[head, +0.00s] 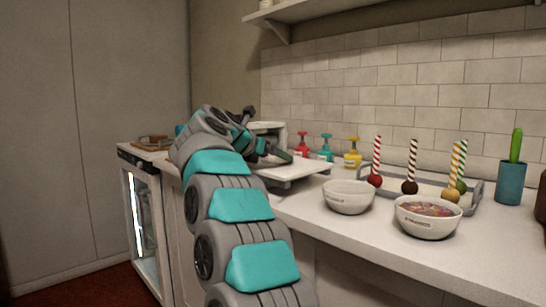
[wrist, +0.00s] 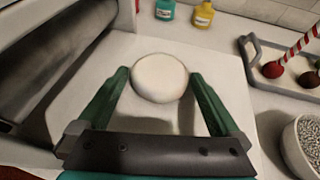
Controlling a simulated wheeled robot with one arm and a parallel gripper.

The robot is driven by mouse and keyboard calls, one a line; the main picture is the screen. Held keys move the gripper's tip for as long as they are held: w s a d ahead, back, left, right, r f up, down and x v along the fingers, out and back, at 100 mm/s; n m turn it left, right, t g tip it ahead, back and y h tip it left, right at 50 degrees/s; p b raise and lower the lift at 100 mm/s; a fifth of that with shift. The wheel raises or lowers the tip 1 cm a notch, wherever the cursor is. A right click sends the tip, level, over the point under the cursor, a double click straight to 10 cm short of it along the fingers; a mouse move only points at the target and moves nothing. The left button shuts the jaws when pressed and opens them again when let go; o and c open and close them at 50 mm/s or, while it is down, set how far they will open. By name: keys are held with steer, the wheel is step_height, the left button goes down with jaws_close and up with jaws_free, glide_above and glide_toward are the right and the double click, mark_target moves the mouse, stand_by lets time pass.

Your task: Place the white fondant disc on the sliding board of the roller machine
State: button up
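The white fondant disc (wrist: 159,80) lies flat on the white sliding board (wrist: 215,55) of the roller machine in the wrist view. The roller machine (wrist: 50,65) fills the left side there, with its dark roller. My gripper (wrist: 160,74) is open above the board. Its green fingers stand either side of the disc, with narrow gaps between the fingertips and the disc. In the head view the board (head: 302,170) juts out to the right of my arm, and the machine (head: 268,127) is mostly hidden behind my arm. The disc cannot be made out there.
White bowls (head: 348,197) and a grey tray (head: 474,198) of striped-stick pops stand to the right of the board. Red, teal and yellow bottles (head: 352,153) stand behind it by the tiled wall. The counter front (head: 390,250) is clear.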

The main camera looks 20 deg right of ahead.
steer(key=shift+r, duration=0.1)
steer(key=shift+a+r, duration=0.15)
steer(key=shift+r, duration=0.05)
steer(key=v, duration=1.1)
steer(key=shift+s+a+b, duration=0.25)
steer(key=shift+a+b, duration=0.05)
steer(key=shift+b, duration=0.1)
